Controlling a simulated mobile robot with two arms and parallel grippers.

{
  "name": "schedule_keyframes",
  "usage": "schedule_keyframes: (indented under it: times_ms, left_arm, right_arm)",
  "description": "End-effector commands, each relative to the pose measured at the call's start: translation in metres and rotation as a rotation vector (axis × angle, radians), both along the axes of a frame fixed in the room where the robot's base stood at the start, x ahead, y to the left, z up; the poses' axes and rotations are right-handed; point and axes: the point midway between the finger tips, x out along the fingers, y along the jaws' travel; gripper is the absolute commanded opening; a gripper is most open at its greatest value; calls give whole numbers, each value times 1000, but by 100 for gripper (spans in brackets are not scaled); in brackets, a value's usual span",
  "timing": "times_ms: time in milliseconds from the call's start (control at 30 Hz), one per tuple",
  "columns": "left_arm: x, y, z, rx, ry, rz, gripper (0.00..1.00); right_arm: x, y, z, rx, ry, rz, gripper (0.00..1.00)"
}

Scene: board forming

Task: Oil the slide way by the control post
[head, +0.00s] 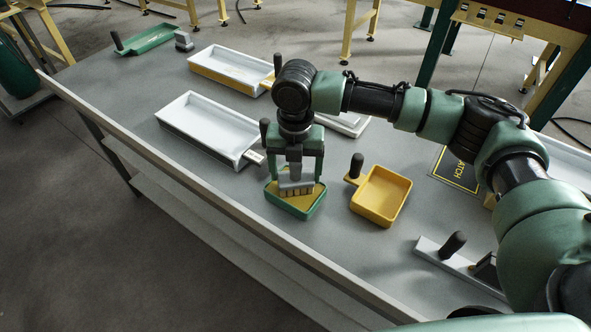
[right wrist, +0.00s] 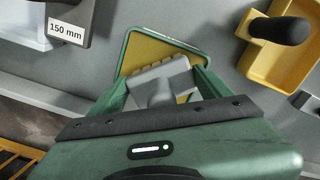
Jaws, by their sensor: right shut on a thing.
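My right gripper (head: 296,170) is shut on a grey brush (head: 296,188) and holds it bristles down over a small green tray (head: 312,211) with a yellow inside. The brush head is within the tray's outline; whether it touches the bottom I cannot tell. The right wrist view also shows the grey brush (right wrist: 160,80) between the fingers, with the green tray (right wrist: 127,52) beneath. A pale bar with an upright black knob (head: 453,244) lies at the lower right, partly behind my right arm. I cannot tell which part is the slide way or control post. My left gripper is not in view.
A yellow pan (head: 382,196) with a black handle is just right of the green tray. White trays (head: 210,125) (head: 232,68) lie further left and back. A green tray (head: 150,37) and grey block (head: 184,41) are at the far end. A dark lettered plate (head: 455,172) lies right.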

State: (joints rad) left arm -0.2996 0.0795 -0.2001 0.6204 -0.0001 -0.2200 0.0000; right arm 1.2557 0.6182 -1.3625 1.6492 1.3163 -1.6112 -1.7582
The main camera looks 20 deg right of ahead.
Motion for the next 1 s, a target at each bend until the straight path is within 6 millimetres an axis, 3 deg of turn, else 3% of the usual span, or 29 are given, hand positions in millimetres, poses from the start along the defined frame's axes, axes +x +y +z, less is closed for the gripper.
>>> schedule_keyframes:
  times_ms: [1000]
  left_arm:
    - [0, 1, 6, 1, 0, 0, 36]
  right_arm:
    - [-1, 0, -1, 0, 2, 1, 46]
